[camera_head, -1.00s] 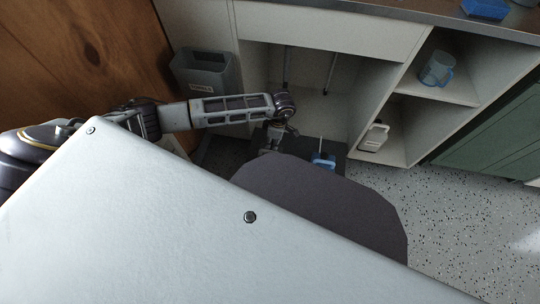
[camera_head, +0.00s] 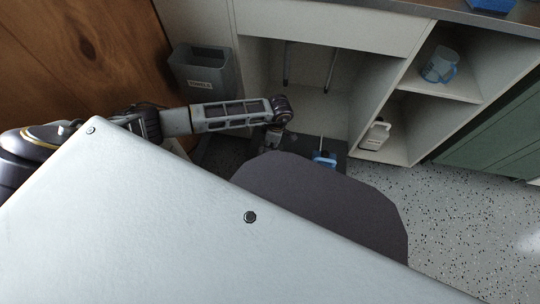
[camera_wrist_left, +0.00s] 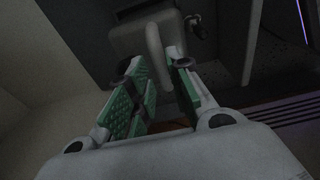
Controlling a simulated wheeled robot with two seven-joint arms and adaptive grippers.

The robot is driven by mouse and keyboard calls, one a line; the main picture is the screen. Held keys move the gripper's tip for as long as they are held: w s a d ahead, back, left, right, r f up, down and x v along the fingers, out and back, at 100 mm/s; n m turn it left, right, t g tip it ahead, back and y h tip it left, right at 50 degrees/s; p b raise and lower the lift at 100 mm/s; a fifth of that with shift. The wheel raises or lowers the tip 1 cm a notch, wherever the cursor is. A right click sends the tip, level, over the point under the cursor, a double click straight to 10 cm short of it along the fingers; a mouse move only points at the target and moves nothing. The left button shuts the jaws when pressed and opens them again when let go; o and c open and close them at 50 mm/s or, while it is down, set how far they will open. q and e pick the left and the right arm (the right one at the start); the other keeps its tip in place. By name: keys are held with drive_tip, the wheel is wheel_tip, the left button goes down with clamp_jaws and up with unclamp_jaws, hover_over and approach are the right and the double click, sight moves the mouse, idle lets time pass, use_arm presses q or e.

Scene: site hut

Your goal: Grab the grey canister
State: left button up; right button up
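A grey canister (camera_wrist_left: 143,42) with a looped handle shows at the top middle of the left wrist view. My left gripper (camera_wrist_left: 156,64) is open, with its green-padded fingers on either side of the canister's handle; gaps show between handle and fingers. In the head view my left gripper (camera_head: 271,143) points down low in front of the cabinet, partly hidden by my own body. I cannot make out the canister under it there. A pale canister (camera_head: 375,136) stands in the lower cabinet compartment, apart from the gripper. My right gripper is not in view.
A blue object (camera_head: 324,159) stands on a dark mat (camera_head: 338,148) right of the left gripper. A grey bin (camera_head: 202,70) stands by the wooden wall. A clear jug (camera_head: 438,66) is on the cabinet shelf (camera_head: 461,90). Speckled floor at right is clear.

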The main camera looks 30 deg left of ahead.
sight(270, 149)
use_arm(q)
drive_tip(key=shift+s+a+f+b, duration=0.15)
drive_tip(key=shift+f+b, duration=0.4)
drive_tip(key=shift+f, duration=0.55)
drive_tip(key=shift+s+a+f+b, duration=0.15)
drive_tip(key=shift+f+b, duration=0.4)
drive_tip(key=shift+f, duration=0.55)
drive_tip(key=shift+w, duration=0.1)
drive_tip(key=shift+c, duration=0.4)
clamp_jaws()
drive_tip(key=shift+w+r, duration=0.1)
drive_tip(key=shift+w, duration=0.05)
